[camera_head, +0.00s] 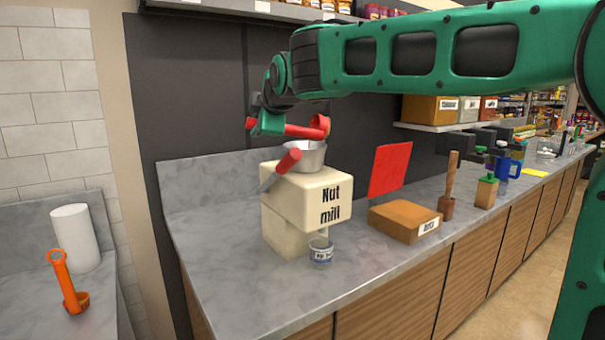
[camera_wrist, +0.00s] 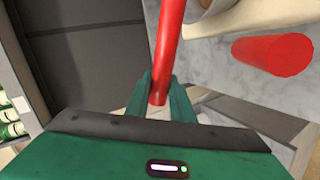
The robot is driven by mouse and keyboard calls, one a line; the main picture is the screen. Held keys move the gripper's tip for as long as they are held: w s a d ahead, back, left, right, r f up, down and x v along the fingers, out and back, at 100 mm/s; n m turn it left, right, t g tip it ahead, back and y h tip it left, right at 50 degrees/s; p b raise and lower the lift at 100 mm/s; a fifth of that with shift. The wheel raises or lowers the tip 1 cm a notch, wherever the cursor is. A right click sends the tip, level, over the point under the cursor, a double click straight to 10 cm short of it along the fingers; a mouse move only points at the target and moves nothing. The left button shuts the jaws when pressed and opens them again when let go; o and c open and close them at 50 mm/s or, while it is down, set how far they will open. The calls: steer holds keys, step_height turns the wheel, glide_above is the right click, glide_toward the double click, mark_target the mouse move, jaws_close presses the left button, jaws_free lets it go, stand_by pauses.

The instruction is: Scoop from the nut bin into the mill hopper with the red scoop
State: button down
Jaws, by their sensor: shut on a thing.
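My gripper (camera_head: 268,124) is shut on the handle of the red scoop (camera_head: 303,131), above the nut mill (camera_head: 291,210). The scoop's head is over the metal hopper (camera_head: 307,156) on top of the mill and looks tipped; I cannot see whether it holds nuts. In the wrist view the red handle (camera_wrist: 169,42) runs up from between my fingers. The hopper's inside is hidden.
The mill's red crank grip (camera_head: 289,160) sticks out in front of the hopper, close below the scoop. A small labelled jar (camera_head: 321,251) stands under the mill's spout. An orange scoop (camera_head: 67,285) is at the far left.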

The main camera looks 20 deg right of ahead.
steer(key=shift+a+f, duration=0.35)
steer(key=shift+a+f+n+h, duration=0.15)
steer(key=shift+f+n+h, duration=0.4)
steer(key=shift+f, duration=0.6)
steer(key=shift+a+f+n+h, duration=0.15)
steer(key=shift+f+n+h, duration=0.4)
steer(key=shift+f, duration=0.6)
stand_by(0.4)
